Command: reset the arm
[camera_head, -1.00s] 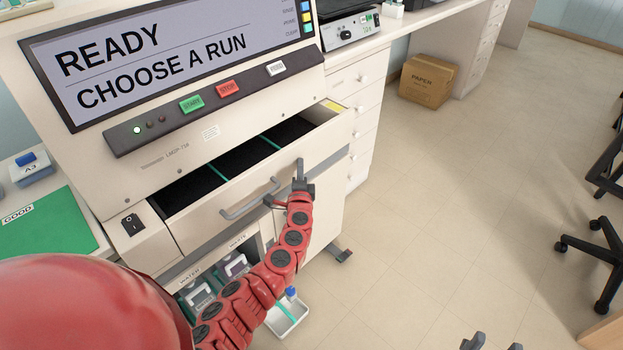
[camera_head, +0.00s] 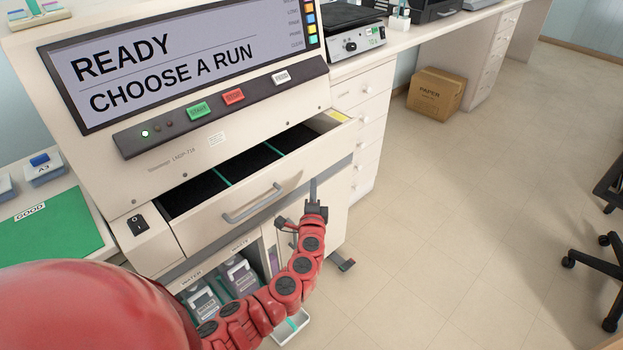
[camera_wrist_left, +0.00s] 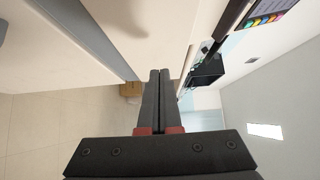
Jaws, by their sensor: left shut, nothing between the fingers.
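My left arm comes in from the lower left in the head view, and its gripper (camera_head: 314,190) is in front of the staining machine's cabinet, at the right end of the open drawer (camera_head: 290,188). The gripper is shut and empty. It is to the right of the grey drawer handle (camera_head: 252,203) and apart from it. In the left wrist view the two dark fingers (camera_wrist_left: 159,80) lie together, with the pale machine front close beside them. My right gripper does not show in these views.
The machine's screen (camera_head: 180,65) reads READY, CHOOSE A RUN. Bottles stand in the open bay below the drawer, and a white tray (camera_head: 292,327) is below my arm. A cardboard box (camera_head: 436,94) sits on the floor. The floor to the right is clear up to a chair (camera_head: 590,262).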

